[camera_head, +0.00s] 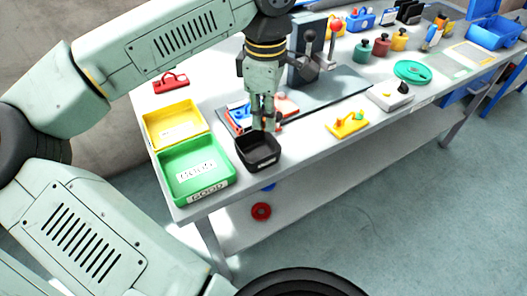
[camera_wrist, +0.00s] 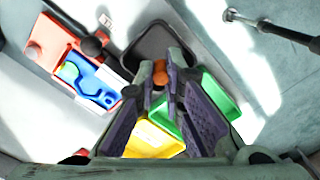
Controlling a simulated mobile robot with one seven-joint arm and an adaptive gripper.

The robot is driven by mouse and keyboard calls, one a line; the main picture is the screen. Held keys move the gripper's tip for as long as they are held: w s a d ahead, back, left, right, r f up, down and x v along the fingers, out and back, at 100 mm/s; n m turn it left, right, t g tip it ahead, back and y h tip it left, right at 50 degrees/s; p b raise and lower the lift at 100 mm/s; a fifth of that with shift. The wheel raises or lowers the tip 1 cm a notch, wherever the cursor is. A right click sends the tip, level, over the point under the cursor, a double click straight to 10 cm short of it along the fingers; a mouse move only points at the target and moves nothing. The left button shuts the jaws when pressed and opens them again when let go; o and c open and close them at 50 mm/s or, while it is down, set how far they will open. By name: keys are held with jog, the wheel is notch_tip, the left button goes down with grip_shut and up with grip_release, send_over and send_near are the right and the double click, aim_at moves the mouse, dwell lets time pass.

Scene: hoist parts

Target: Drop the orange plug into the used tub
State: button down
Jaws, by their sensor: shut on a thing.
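My gripper (camera_wrist: 165,85) points down and is shut on the orange plug (camera_wrist: 160,72), a small round orange piece between the fingertips in the wrist view. A small black tub (camera_head: 259,160) stands at the table's front edge, just below and in front of the fingertips. In the wrist view the black tub (camera_wrist: 140,48) lies right behind the plug. I cannot read a label on it, so I cannot confirm that it is the used tub.
A green tray (camera_head: 206,188) marked GOOD and a yellow tray (camera_head: 170,112) stand left of the black tub. A red and blue fixture (camera_wrist: 90,80) lies close beside the gripper. A lever press (camera_head: 306,65) stands behind it. A yellow part (camera_head: 347,127) lies to the right.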

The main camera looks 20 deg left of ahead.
jog(key=shift+f+b, duration=1.75)
jog(key=shift+f, duration=1.25)
jog(key=c, duration=1.6)
grip_release()
notch_tip(320, 180, up, 12)
jog(key=shift+r, duration=0.1)
